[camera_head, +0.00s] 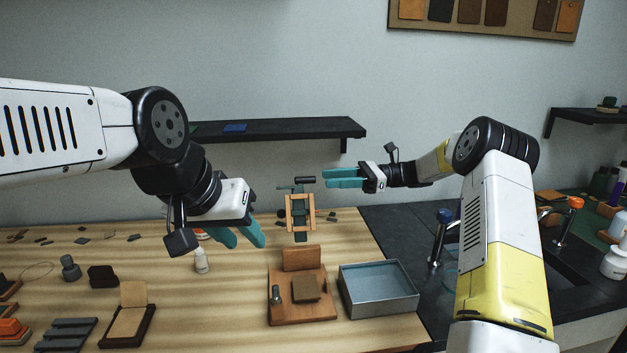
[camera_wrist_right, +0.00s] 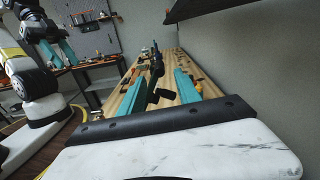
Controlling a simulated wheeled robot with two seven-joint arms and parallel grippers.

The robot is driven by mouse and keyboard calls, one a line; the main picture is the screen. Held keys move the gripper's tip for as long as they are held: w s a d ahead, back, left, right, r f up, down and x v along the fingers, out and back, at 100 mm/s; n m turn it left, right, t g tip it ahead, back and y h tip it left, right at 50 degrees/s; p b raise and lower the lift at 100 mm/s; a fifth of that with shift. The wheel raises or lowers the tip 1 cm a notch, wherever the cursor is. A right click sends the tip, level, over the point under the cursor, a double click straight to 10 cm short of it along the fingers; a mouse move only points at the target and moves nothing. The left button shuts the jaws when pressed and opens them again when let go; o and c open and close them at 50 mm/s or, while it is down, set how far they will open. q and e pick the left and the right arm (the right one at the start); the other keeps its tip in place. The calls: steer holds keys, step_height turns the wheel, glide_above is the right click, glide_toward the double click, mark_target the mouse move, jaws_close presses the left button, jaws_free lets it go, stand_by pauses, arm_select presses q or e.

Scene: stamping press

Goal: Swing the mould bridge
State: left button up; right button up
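A small press (camera_head: 300,212) with a dark green body, a black bar on top and a light wooden frame around its middle stands at the back of the wooden bench. The wooden frame (camera_head: 312,213) is probably the mould bridge. My right gripper (camera_head: 345,177) is open, with its teal fingers pointing left at about the height of the black bar, apparently just right of it. In the right wrist view a dark upright shape (camera_wrist_right: 157,68), likely the press, shows beyond and between the spread fingers. My left gripper (camera_head: 238,236) is open and empty, left of the press, pointing down.
A wooden board (camera_head: 297,313) with a brown block (camera_head: 305,289) lies in front of the press. A grey metal tray (camera_head: 378,290) is beside it. A white bottle (camera_head: 201,261) stands below my left gripper. A black shelf (camera_head: 280,129) hangs behind.

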mark_target(312, 180)
steer(key=a, duration=0.3)
steer(key=s+a, duration=0.1)
steer(key=a, duration=0.2)
steer(key=shift+s+a, duration=0.15)
steer(key=shift+c, duration=0.2)
jaws_close()
steer(key=shift+r, duration=0.1)
stand_by(1.0)
